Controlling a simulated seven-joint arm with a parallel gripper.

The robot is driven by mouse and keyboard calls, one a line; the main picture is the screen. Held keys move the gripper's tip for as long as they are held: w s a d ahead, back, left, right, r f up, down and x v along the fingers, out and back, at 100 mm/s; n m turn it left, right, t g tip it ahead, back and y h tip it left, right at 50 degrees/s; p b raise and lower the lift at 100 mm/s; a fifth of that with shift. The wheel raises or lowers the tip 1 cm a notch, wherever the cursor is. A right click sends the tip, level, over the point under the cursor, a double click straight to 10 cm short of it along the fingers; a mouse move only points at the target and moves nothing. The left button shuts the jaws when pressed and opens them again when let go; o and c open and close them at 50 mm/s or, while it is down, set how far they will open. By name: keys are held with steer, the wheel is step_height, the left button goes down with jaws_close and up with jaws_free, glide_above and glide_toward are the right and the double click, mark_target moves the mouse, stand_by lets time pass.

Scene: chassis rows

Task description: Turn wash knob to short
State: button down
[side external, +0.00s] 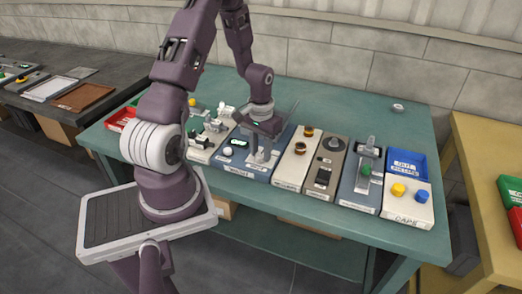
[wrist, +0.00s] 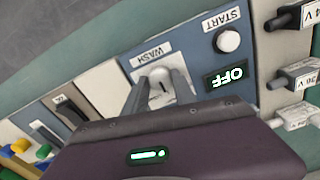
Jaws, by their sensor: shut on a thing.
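The wash knob (wrist: 160,85) is a pale knob with a dark mark on a white plate, beside the upside-down WASH label (wrist: 152,56) in the wrist view. It sits on a blue panel (wrist: 198,62), which also shows in the side view (side external: 285,135). My gripper (wrist: 160,80) has one finger on each side of the knob and is shut on it. I cannot make out a SHORT marking.
A white START button (wrist: 228,41) stands close to the knob. Plug-like parts (wrist: 296,75) are at the right of the wrist view. A cream panel with dark knobs (side external: 300,148), a dial panel (side external: 324,165), a lever panel (side external: 362,180) and a blue tray (side external: 407,161) stand rightward.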

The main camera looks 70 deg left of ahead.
mark_target(261, 154)
steer(key=c, duration=1)
jaws_free()
steer(key=shift+r, duration=0.1)
step_height(261, 154, up, 7)
steer(key=d+r+m+t+y, duration=0.1)
steer(key=d+r+m, duration=0.1)
steer(key=d+r, duration=0.75)
steer(key=s+d+r+m+t, duration=0.1)
steer(key=s+d+r, duration=0.2)
steer(key=s+d, duration=0.1)
steer(key=s+d+r+m+t, duration=0.2)
steer(key=s+d+r, duration=0.2)
steer(key=d, duration=0.1)
steer(key=s+d+r+m+t+h, duration=0.1)
steer(key=s+d+r, duration=0.3)
steer(key=shift+d+r+m+t, duration=0.2)
steer(key=shift+r+m+t, duration=0.1)
steer(key=shift+m, duration=0.1)
